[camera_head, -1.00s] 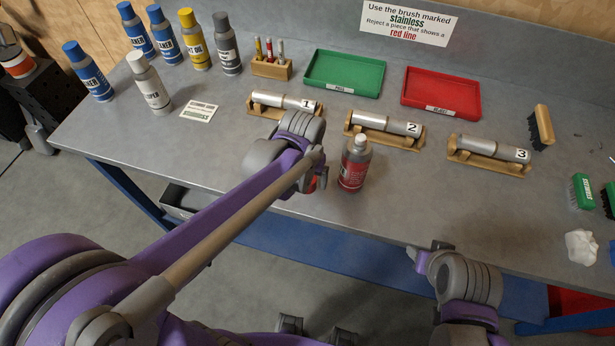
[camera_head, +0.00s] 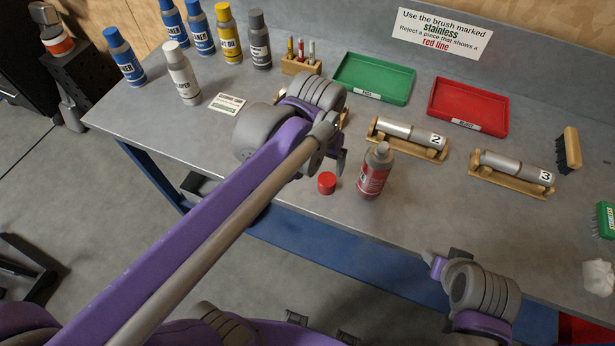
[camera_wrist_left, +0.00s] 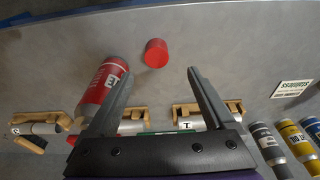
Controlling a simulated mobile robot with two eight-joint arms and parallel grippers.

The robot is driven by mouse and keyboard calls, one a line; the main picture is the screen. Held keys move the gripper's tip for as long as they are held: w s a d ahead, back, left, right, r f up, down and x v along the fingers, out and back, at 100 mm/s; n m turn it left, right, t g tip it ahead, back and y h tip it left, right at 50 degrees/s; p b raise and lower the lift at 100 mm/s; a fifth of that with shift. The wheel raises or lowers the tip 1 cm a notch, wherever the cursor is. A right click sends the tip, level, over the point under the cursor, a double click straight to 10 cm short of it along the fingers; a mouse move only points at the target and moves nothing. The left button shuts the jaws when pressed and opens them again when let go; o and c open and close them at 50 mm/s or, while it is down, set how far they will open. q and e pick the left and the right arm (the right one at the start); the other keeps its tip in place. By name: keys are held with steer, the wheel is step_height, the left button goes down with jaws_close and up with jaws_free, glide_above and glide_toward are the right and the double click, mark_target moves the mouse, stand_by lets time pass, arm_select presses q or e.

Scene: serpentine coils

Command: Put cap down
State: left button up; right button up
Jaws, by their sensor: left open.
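The red cap (camera_head: 327,183) sits on the grey bench top, left of the red spray can (camera_head: 374,178) and apart from it. The can stands upright with its grey top uncovered. My left gripper (camera_head: 340,160) is open and empty, just above and behind the cap in the head view. In the left wrist view, the cap (camera_wrist_left: 156,53) lies beyond the spread fingertips (camera_wrist_left: 160,72), with the can (camera_wrist_left: 108,78) beside the left finger. My right gripper (camera_head: 438,262) is at the bench's front edge; its jaws are too unclear to read.
Metal tubes on wooden cradles, such as tube 2 (camera_head: 408,133) and tube 3 (camera_head: 513,168), stand behind and right of the can. A green tray (camera_head: 374,78) and red tray (camera_head: 468,106) are farther back. Several bottles stand back left. Bench front left of the cap is clear.

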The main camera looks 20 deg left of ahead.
arm_select(q)
steer(key=s+a+f+t, duration=0.3)
steer(key=s+a+f, duration=0.2)
steer(key=s+f, duration=0.2)
steer(key=shift+s+a+f+t, duration=0.3)
steer(key=shift+s+a, duration=0.05)
steer(key=shift+s, duration=0.85)
